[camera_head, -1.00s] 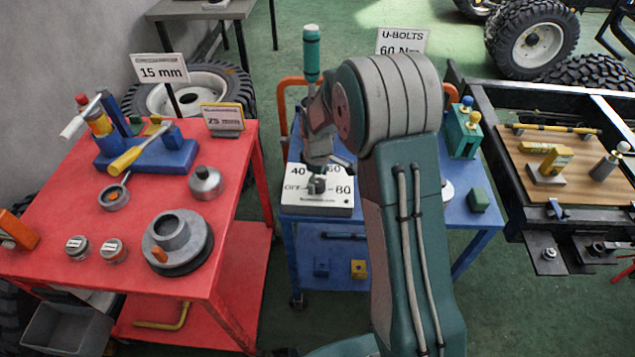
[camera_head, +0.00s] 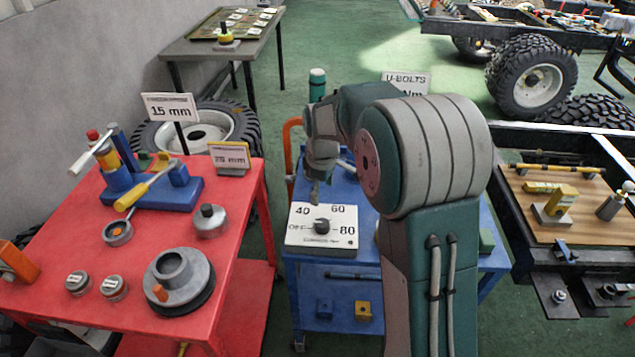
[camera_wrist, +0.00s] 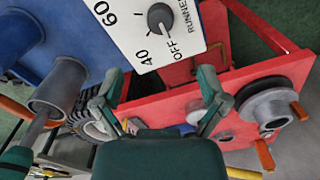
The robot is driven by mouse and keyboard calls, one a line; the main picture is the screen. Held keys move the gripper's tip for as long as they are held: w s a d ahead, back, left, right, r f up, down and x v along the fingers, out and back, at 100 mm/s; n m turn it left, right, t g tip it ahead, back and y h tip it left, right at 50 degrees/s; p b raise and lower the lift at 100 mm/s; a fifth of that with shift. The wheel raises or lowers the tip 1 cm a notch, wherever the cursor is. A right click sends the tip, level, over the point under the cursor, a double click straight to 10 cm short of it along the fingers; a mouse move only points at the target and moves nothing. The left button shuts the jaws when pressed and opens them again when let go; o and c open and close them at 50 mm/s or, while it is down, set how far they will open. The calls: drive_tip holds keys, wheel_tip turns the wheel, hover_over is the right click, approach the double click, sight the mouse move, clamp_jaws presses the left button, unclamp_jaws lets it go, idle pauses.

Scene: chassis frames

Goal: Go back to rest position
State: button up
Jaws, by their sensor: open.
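My gripper (camera_head: 316,192) hangs just above the back edge of a white dial panel (camera_head: 322,245) in the head view. Its two fingers are spread in the wrist view (camera_wrist: 160,75), with nothing between them. The panel is marked OFF, 40, 60 and 80, and has a dark knob (camera_head: 322,226). The knob also shows in the wrist view (camera_wrist: 160,18), apart from the fingers. My arm hides part of the blue cart (camera_head: 340,272).
A red cart (camera_head: 235,215) with a clamp fixture (camera_head: 150,190) and metal parts stands left. At right is a black chassis frame (camera_head: 515,260) with a wooden board (camera_head: 540,228). A grey table (camera_head: 200,48) stands behind. Green floor (camera_head: 325,75) shows between.

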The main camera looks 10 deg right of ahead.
drive_tip(key=s+r+m+t, duration=0.2)
drive_tip(key=s+r+m, duration=0.3)
drive_tip(key=s, duration=0.9)
drive_tip(key=s+r+m+t, duration=0.3)
drive_tip(key=s+r+m, duration=0.2)
drive_tip(key=s, duration=0.8)
wheel_tip(320, 180, up, 4)
drive_tip(key=shift+s+f+t, duration=0.15)
drive_tip(key=shift+s+t, duration=0.15)
drive_tip(key=shift+s, duration=0.1)
